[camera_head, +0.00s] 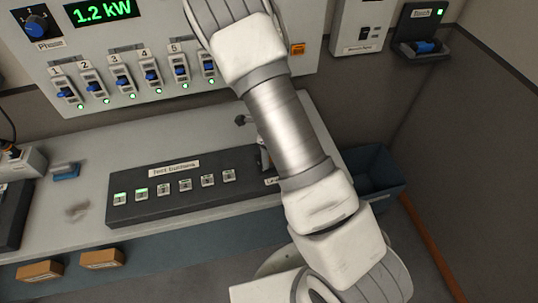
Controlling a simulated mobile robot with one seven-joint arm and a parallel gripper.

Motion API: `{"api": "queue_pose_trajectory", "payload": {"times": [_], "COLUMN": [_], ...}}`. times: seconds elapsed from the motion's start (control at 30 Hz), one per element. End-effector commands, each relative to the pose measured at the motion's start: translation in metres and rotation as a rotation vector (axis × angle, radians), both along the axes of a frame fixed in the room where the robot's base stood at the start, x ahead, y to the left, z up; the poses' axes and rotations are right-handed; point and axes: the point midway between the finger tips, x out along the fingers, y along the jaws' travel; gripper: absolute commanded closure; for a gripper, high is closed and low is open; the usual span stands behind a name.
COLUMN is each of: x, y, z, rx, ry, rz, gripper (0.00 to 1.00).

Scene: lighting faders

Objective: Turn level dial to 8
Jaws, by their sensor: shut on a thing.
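My arm crosses the view from the lower right to the top and covers much of the console's right end. A small part of my gripper (264,157) shows at the left edge of the arm, low over the right end of the black button panel. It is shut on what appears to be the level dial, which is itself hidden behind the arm. A partly covered label (271,181) starting with "Le" sits just below the gripper. The dial's pointer and scale cannot be seen.
The black panel (150,210) carries a row of test buttons (185,187), the two leftmost lit green. Blue faders (120,82) and a blue phase knob (36,26) are on the wall panel. A blue bin (385,172) stands right of the console.

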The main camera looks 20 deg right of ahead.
Motion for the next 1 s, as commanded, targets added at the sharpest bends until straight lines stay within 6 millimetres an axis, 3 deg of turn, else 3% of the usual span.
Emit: {"api": "queue_pose_trajectory", "payload": {"times": [0.03, 0.17, 0.57, 0.77, 1.0], "x": [0.001, 0.0, 0.001, 0.001, 0.001], "y": [0.0, 0.0, 0.0, 0.001, 0.001], "z": [0.0, 0.0, 0.007, 0.043, 0.104], "rx": [0.0, 0.0, 0.0, 0.001, 0.002], "ry": [-0.002, -0.001, -0.001, -0.006, -0.006], "rz": [0.0, 0.0, 0.002, 0.002, 0.003], "gripper": [0.42, 0.19, 0.18, 0.18, 0.18]}}
